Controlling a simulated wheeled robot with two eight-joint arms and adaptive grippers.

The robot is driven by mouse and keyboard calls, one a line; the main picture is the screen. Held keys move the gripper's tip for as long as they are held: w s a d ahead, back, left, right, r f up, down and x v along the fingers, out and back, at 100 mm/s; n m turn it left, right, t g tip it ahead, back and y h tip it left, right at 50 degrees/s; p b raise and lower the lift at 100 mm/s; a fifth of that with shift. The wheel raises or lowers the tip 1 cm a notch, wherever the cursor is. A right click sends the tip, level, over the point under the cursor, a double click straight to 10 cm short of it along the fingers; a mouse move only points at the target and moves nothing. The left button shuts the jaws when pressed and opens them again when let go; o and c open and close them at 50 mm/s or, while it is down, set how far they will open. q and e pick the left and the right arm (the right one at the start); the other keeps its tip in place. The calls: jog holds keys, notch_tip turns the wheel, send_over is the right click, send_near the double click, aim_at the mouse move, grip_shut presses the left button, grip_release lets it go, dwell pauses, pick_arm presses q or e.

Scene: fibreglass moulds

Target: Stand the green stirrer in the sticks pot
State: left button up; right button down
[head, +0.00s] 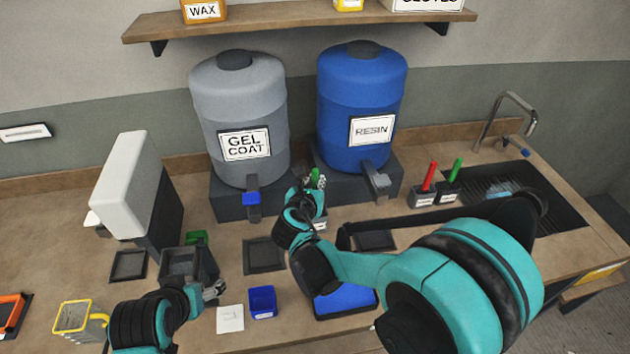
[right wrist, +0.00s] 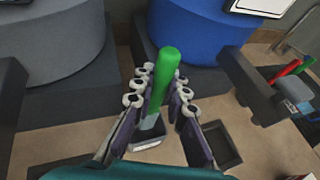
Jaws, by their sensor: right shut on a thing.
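The green stirrer (right wrist: 165,75) is held roughly upright between the fingers of my right gripper (right wrist: 160,92), and its green top also shows in the head view (head: 315,177). My right gripper shows in the head view (head: 309,187) in front of the dispensers and is shut on the stirrer. A small dark pot with a white label (right wrist: 147,143) lies below the stirrer, mostly hidden by the fingers. The stirrer's pale lower end overlaps it; I cannot tell whether it is inside. My left gripper (head: 214,291) is low left, beside a dark grey container (head: 181,263); its fingers are unclear.
The gel coat drum (head: 240,115) and resin drum (head: 362,105) stand behind, with taps jutting forward. Two small pots at the right hold a red stick (head: 429,176) and another green stick (head: 455,169). A sink (head: 515,190) lies far right. A blue cup (head: 262,301) stands at the front.

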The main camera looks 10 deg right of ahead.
jog(key=shift+f+b, duration=2.75)
jog(key=shift+f, duration=0.5)
jog(key=c, duration=1.4)
grip_release()
jog(key=shift+c, duration=0.2)
jog(key=v, duration=1.2)
jog(key=shift+r, duration=0.1)
